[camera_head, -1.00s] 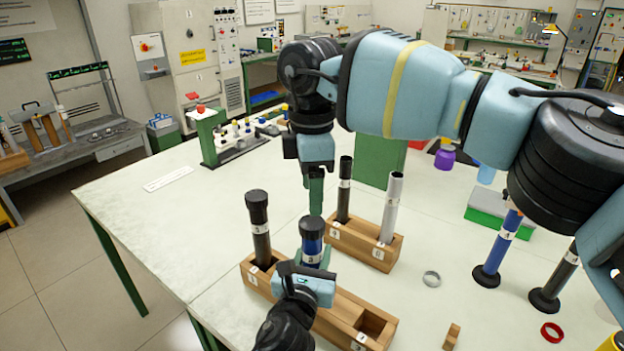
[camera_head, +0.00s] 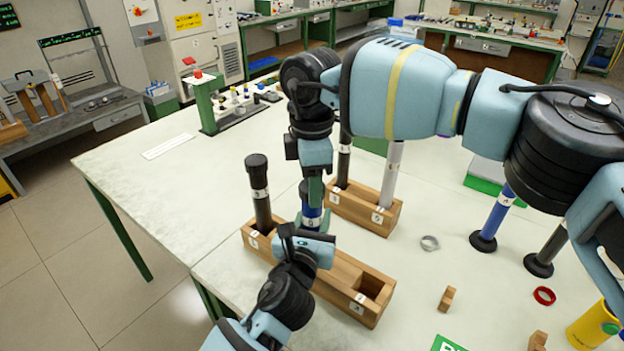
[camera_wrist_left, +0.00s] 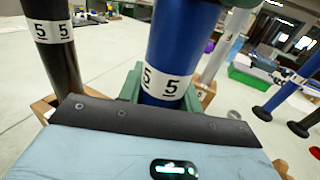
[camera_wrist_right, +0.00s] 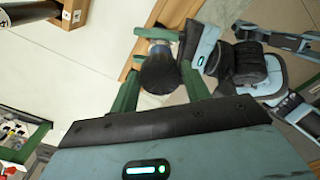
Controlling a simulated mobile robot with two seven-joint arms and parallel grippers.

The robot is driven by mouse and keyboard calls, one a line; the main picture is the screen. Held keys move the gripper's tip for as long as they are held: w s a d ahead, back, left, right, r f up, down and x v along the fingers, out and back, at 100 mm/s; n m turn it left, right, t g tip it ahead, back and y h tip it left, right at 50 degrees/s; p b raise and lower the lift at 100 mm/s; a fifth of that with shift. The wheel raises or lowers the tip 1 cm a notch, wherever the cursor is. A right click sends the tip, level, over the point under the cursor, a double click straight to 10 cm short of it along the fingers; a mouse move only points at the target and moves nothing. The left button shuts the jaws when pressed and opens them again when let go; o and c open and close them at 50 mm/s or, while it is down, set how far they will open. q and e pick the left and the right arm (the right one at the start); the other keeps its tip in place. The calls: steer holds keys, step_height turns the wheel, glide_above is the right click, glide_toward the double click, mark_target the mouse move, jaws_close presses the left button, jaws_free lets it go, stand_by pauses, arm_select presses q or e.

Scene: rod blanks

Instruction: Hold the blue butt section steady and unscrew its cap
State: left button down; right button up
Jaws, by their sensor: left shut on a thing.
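The blue butt section (camera_head: 312,220), with a white band marked 5, stands upright at the front rack. Its lower end is hidden behind my left gripper (camera_head: 309,236). That gripper is shut on it; the blue shaft (camera_wrist_left: 182,50) rises between its green fingers in the left wrist view. The black cap (camera_wrist_right: 160,74) is on the top end. My right gripper (camera_head: 315,192) points down at the cap and mostly hides it in the head view. In the right wrist view its green fingers (camera_wrist_right: 159,92) are on either side of the cap, apart, with a gap visible.
A black section (camera_head: 259,193) stands in the front wooden rack (camera_head: 345,276), left of the blue one. A second rack (camera_head: 380,218) behind holds a black and a grey section. A blue rod (camera_head: 494,218), a grey ring (camera_head: 429,243) and a red ring (camera_head: 544,295) are to the right.

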steer(key=c, duration=0.7)
steer(key=shift+o, duration=0.2)
steer(key=n, duration=1.2)
steer(key=shift+n, duration=0.3)
steer(key=n, duration=0.6)
steer(key=shift+r, duration=0.1)
steer(key=n, duration=1.7)
steer(key=shift+n, duration=0.3)
steer(key=n, duration=0.4)
steer(key=shift+n, duration=0.3)
steer(key=n, duration=1.3)
steer(key=shift+r, duration=0.1)
